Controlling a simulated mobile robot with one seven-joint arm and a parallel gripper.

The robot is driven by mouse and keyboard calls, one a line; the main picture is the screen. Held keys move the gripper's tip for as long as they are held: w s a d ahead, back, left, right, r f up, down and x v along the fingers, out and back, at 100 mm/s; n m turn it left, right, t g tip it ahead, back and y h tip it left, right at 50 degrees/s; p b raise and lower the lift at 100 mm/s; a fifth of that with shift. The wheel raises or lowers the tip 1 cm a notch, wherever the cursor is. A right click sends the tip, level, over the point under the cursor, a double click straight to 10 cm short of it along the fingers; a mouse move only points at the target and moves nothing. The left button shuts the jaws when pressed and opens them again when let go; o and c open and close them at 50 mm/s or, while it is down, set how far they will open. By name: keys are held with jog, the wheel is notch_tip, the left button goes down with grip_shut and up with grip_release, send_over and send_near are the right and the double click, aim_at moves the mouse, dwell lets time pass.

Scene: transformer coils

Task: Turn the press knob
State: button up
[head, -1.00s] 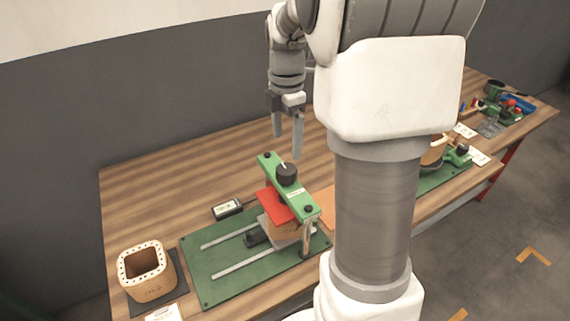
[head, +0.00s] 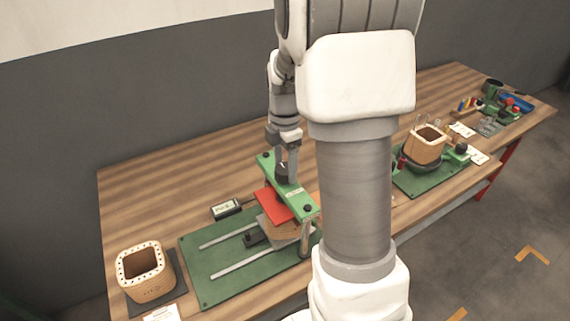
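The press stands on a green base plate (head: 205,285) with two pale rails. Its green crossbar (head: 298,197) spans above a red plate (head: 272,204) and a wooden block (head: 284,232). The black press knob (head: 282,172) sits on top of the crossbar, partly hidden by my gripper. My gripper (head: 282,168) points down over the knob, with its fingers around or right beside it. The fingers overlap the dark knob, so I cannot tell whether they touch it or how far apart they are.
A square wooden coil form (head: 145,272) stands on a dark mat at the left front. A small display device (head: 227,208) lies behind the base plate. Another wooden form (head: 426,146) stands on a second green plate (head: 425,180) at right. The table's back left is clear.

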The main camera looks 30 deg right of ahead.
jog(key=c, duration=0.9)
jog(key=shift+m, duration=0.3)
